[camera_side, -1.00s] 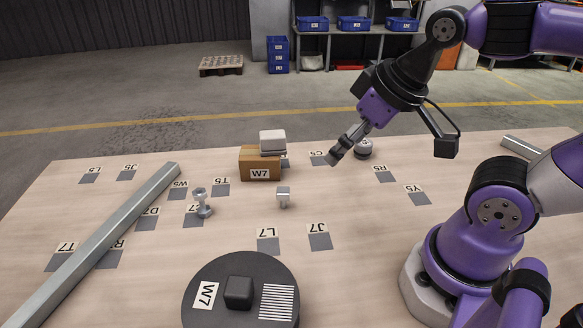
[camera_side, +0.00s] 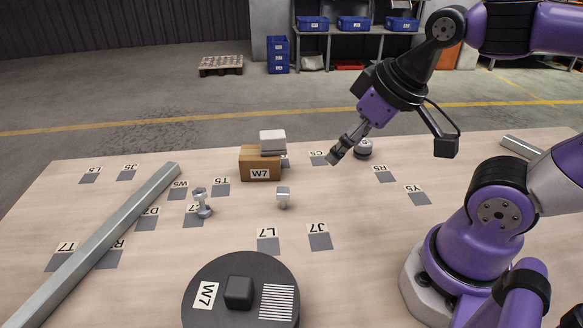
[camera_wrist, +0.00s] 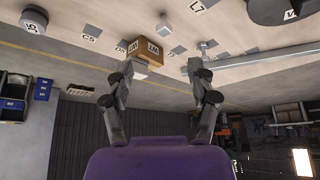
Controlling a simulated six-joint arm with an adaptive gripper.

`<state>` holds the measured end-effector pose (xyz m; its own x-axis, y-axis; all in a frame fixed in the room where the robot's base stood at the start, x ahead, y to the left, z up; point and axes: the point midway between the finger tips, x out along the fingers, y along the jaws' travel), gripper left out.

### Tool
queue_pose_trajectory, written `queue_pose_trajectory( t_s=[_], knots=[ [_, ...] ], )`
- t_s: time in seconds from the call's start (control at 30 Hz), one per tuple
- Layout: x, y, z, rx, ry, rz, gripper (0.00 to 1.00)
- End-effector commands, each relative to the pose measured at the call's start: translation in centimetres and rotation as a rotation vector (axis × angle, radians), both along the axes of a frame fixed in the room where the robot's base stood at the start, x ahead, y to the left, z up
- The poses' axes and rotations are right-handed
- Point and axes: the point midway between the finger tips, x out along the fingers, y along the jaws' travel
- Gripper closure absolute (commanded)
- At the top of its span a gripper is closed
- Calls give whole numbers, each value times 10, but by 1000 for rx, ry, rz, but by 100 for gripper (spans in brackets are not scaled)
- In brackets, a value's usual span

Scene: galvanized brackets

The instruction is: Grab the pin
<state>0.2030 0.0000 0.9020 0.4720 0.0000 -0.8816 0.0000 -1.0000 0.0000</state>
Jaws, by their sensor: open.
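The likely pin is a shiny metal piece (camera_side: 202,203) with wide ends and a thin neck, on the table left of centre in the side view. A second small metal piece (camera_side: 283,197) with a blocky head stands to its right; I cannot tell for certain which is the pin. The blocky-headed piece also shows in the wrist view (camera_wrist: 164,26). My gripper (camera_side: 338,157) is above the table's back part, to the right of both and apart from them. In the wrist view, its fingers (camera_wrist: 161,68) are spread with nothing held between them.
A long metal bar (camera_side: 110,235) lies at left. A dark round base (camera_side: 205,262) is in front. Bare table lies front right of centre.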

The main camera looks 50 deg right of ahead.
Motion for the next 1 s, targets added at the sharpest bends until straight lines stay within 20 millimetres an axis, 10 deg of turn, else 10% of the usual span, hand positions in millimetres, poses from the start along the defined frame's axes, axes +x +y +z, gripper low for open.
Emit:
queue_pose_trajectory(
  t_s=[0.47,0.7,1.0],
  knots=[
    [41,1,0,-84,173,197,34],
    [96,2,-31,-146,383,482,34],
    [119,3,-67,-156,480,631,34]
  ],
)
